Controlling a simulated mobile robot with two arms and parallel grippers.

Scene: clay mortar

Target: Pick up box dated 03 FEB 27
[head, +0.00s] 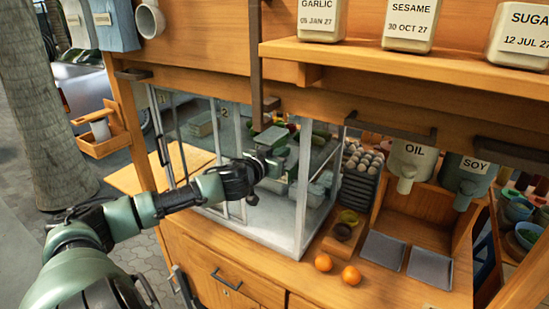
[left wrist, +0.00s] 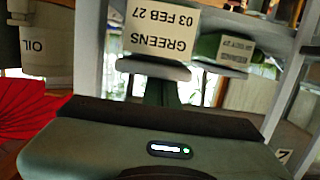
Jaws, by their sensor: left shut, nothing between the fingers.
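In the left wrist view, which is upside down, a cream label reading "GREENS 03 FEB 27" (left wrist: 160,30) is on a box just beyond my left gripper (left wrist: 160,72). In the head view my left gripper (head: 272,165) is at the glass case, shut and empty. My right gripper is out of view.
A second labelled box (left wrist: 225,52) sits beside the greens box, its text too blurred to read. The glass case (head: 300,200) has white posts and panes close around my arm. Two oranges (head: 350,275) and two grey trays (head: 430,267) lie on the counter to the right.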

